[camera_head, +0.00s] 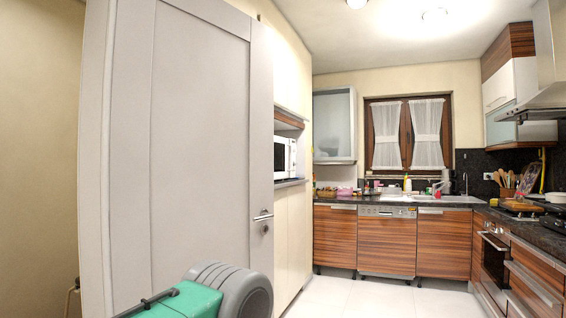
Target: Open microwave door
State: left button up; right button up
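The white microwave (292,155) sits in a niche of the tall cream cabinet, at the centre-left of the head view. I see it at a steep angle, with a dark window in its front. Its left part is hidden behind the large pale door. The microwave door looks shut, but it is small and partly covered. Neither my left nor my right gripper is in view.
A large pale door (200,120) with a metal handle (263,216) fills the left, close to me. Wood-grain base cabinets (388,243), a dishwasher and a sink line the back; an oven (493,262) stands right. The tiled floor (385,298) between is clear.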

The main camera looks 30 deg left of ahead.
aim_at(281, 144)
jog(key=i+u, duration=0.2)
jog(key=i, duration=0.5)
jog(key=i+u, duration=0.1)
jog(key=i, duration=3.95)
